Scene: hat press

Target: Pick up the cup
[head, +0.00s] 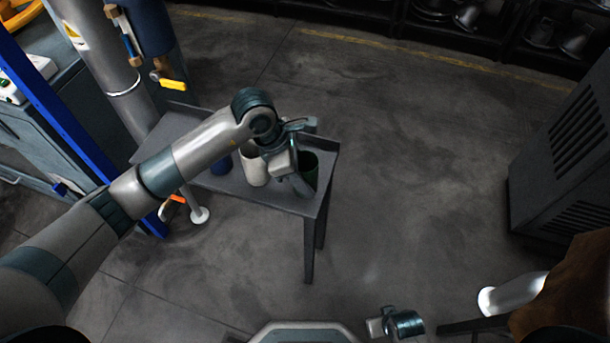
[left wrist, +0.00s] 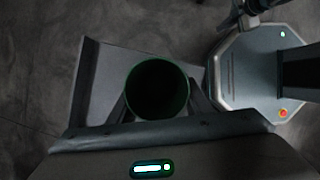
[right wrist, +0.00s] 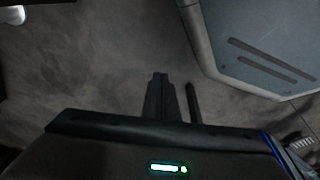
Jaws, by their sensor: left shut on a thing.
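A dark green cup (head: 309,168) is at the right end of a small grey table (head: 285,200). My left gripper (head: 296,178) is shut on this green cup. In the left wrist view the round open mouth of the cup (left wrist: 157,88) faces the camera, with a finger (left wrist: 120,109) on its left and one on its right. I cannot tell whether the cup touches the table. A white cup (head: 253,168) and a blue cup (head: 221,165) stand to its left, partly hidden by my left arm. My right gripper (right wrist: 160,95) is shut and empty, low and away from the table.
A grey column (head: 110,60) and a blue post (head: 60,110) stand left of the table. A grey vented cabinet (head: 565,140) is at the right. Dark shelves (head: 480,25) line the back. The floor (head: 420,150) between table and cabinet is clear.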

